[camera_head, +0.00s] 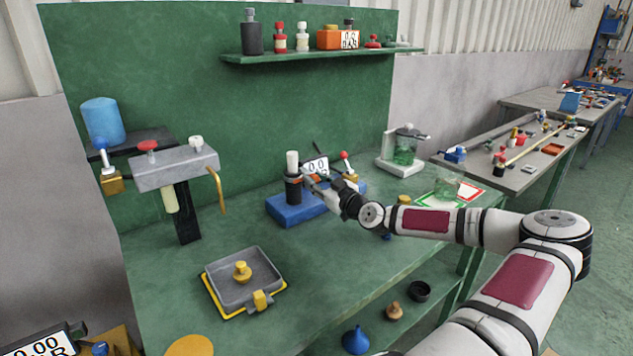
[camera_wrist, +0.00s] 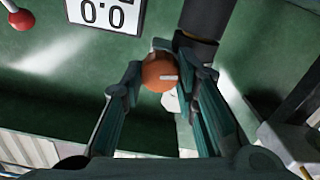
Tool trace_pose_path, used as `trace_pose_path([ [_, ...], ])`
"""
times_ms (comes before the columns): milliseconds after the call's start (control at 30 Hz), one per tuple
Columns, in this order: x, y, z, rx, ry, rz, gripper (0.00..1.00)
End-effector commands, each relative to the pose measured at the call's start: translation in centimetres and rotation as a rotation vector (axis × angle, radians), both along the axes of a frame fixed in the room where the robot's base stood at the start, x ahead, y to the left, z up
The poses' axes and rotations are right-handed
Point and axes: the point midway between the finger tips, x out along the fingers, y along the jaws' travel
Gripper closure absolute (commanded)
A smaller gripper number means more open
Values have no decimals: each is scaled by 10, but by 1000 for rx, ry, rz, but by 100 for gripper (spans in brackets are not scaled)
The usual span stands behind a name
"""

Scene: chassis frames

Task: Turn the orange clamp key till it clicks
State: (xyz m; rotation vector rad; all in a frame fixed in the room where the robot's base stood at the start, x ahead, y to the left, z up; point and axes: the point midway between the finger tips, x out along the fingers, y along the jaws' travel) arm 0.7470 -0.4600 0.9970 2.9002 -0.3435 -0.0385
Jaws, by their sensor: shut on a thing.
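The orange clamp key (camera_wrist: 159,73) shows as a round orange knob with a pale mark in the wrist view. My gripper (camera_head: 313,179) is closed on it, one finger on each side. In the head view the fingers reach in from the right and partly hide the key. The key sits beside a black upright cylinder (camera_wrist: 203,20) with a white top, which stands on a blue base (camera_head: 292,214). A digital display (camera_wrist: 105,14) stands next to it, and a red-knobbed lever (camera_head: 345,157) is to its right. How far the key is turned cannot be told.
A grey tray (camera_head: 222,291) with a yellow knob lies front left on the green bench. A grey block fixture (camera_head: 176,169) stands at the left. A clear jar (camera_head: 404,150) stands at the back right. A shelf (camera_head: 305,56) with bottles hangs above. The bench centre is clear.

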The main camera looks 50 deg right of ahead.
Motion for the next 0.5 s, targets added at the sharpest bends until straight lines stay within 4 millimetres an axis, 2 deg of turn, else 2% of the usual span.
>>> trace_pose_path([
  [267,0,0,0,83,-20,1,100],
  [500,-1,0,1,259,-62,1,100],
])
